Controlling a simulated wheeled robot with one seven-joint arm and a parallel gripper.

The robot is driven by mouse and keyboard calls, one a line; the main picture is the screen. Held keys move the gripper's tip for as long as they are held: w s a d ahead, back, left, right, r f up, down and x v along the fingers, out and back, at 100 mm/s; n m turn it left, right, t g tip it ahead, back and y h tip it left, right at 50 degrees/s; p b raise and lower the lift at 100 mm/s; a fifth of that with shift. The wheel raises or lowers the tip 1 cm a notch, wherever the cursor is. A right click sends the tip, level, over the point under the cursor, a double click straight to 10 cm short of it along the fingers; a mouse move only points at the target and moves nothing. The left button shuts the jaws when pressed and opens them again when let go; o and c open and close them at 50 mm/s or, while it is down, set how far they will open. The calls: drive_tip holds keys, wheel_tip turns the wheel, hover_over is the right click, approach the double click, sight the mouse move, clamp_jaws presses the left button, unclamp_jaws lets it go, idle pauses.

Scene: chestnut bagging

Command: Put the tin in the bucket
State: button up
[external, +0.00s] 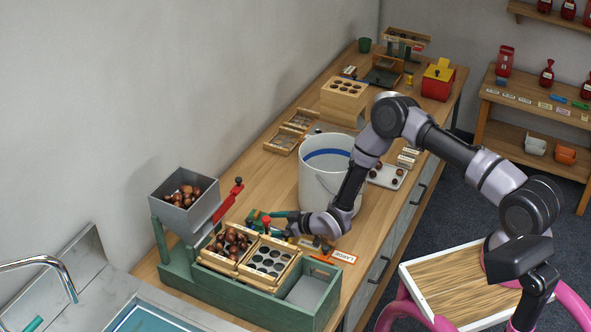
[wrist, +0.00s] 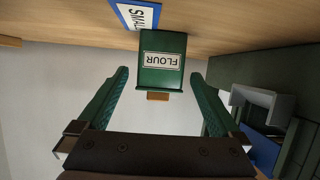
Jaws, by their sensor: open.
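The tin is a dark green box with a white FLOUR label. In the wrist view the tin (wrist: 162,75) stands on the wooden bench, appearing upside down, just beyond and between my fingertips. My gripper (wrist: 162,80) is open, one green finger on each side, with gaps to the tin. In the external view my gripper (external: 275,220) is low over the bench, behind the green sorting station. The tin (external: 253,216) is partly hidden there. The bucket (external: 314,185) is white with a blue band inside, upright on the bench behind my wrist, its opening clear.
The green station (external: 240,287) holds trays of chestnuts and holes, beside a grey hopper (external: 171,205) with a red handle. A blue-edged SMALL card (wrist: 136,14) lies by the tin. A wooden holed block (external: 343,100) and a tray (external: 388,177) flank the bucket.

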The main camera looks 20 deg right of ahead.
drive_tip(key=v, duration=0.7)
drive_tip(key=shift+r, duration=0.2)
